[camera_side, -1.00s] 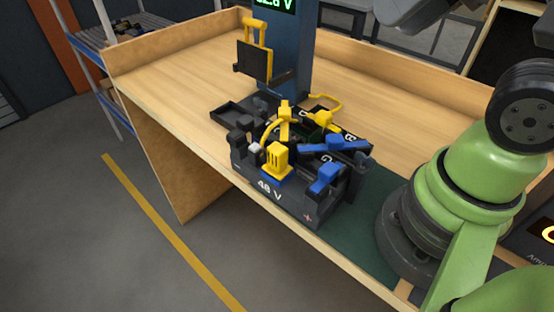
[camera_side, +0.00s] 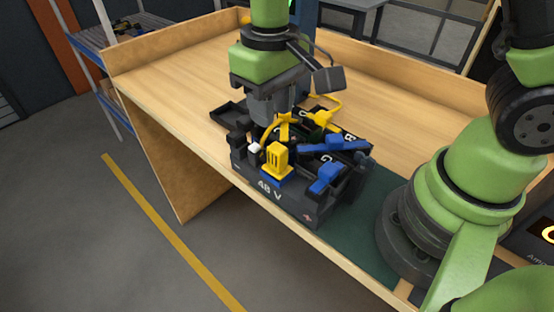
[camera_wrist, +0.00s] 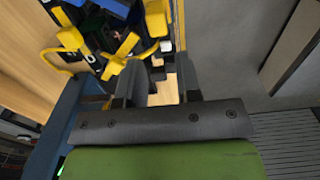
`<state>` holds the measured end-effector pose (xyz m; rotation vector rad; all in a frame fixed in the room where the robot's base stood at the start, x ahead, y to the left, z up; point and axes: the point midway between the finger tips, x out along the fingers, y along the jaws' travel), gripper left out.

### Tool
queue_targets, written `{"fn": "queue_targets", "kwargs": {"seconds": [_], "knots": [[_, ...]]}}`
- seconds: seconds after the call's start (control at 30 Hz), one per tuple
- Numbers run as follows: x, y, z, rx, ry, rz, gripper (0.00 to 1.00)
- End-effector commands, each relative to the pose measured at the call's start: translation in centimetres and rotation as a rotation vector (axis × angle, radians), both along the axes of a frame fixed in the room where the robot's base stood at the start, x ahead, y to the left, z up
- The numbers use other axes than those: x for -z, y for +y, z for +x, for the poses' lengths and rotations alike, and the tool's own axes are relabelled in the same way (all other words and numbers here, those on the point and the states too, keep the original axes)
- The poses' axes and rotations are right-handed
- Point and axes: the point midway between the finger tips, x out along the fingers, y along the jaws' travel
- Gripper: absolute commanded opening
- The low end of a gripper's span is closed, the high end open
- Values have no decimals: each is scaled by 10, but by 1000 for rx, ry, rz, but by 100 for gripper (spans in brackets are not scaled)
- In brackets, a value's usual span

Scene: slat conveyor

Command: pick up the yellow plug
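A yellow plug (camera_side: 277,158) with slotted sides stands upright at the front of a dark 48 V battery unit (camera_side: 310,206). In the wrist view, a yellow block that looks like this plug (camera_wrist: 157,18) is at the top edge, partly cut off. My gripper (camera_side: 272,120) points down over the back left of the unit, behind and above the plug. The gripper is open and empty, and apart from the plug as far as I can tell.
A blue post (camera_side: 304,14) stands behind my arm. The wooden bench (camera_side: 180,82) is clear at left.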

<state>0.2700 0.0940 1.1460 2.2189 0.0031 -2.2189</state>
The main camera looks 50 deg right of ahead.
Motion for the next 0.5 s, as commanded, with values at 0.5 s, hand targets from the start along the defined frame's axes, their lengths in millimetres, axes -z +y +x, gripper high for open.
{"fn": "queue_targets", "kwargs": {"seconds": [0.5], "knots": [[66, -2, -6, 2, 7, -1, 32]]}}
